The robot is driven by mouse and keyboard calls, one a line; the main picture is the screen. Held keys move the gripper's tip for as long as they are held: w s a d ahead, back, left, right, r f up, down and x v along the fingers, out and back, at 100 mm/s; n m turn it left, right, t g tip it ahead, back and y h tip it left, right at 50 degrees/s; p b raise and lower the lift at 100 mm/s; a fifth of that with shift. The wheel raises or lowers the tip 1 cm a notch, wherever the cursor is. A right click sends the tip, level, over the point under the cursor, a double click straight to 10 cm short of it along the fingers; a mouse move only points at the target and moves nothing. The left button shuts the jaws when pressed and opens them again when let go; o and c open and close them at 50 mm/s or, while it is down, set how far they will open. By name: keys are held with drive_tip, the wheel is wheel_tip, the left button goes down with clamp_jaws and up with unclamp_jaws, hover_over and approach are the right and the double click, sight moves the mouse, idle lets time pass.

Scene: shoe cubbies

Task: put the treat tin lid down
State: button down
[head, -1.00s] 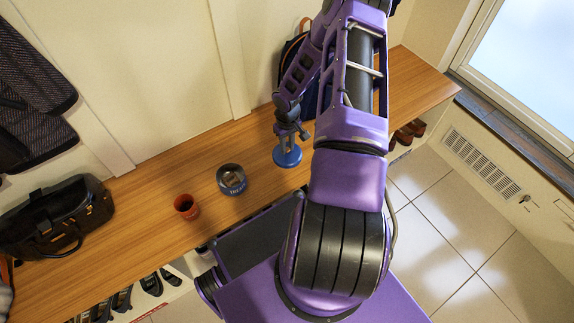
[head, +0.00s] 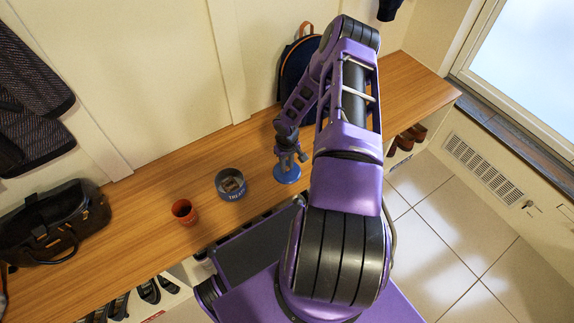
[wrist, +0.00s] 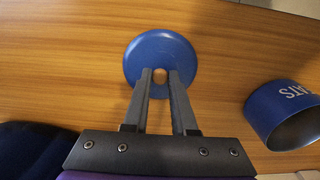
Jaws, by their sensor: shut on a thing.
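The treat tin lid (head: 287,176) is a round blue disc with a knob at its centre, to the right of the tin on the wooden bench. In the wrist view the lid (wrist: 160,48) is between and beyond my fingertips. My gripper (head: 288,160) is shut on the lid's knob, above the bench top. The lid looks level and at or very near the bench; I cannot tell if it touches. The treat tin (head: 231,184) is blue-grey, open at the top, with brown contents. It also shows in the wrist view (wrist: 268,112).
A black bag (head: 45,225) lies at the bench's left end. A dark blue backpack (head: 292,75) stands behind my arm. The bench (head: 150,190) is clear between cup and wall. Shoes fill the cubbies below.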

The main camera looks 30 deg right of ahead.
sight(287, 168)
drive_tip(key=c, duration=0.7)
unclamp_jaws()
drive_tip(key=shift+r, duration=0.1)
wheel_tip(287, 168, up, 12)
drive_tip(key=p, duration=0.2)
drive_tip(key=shift+p, duration=0.35)
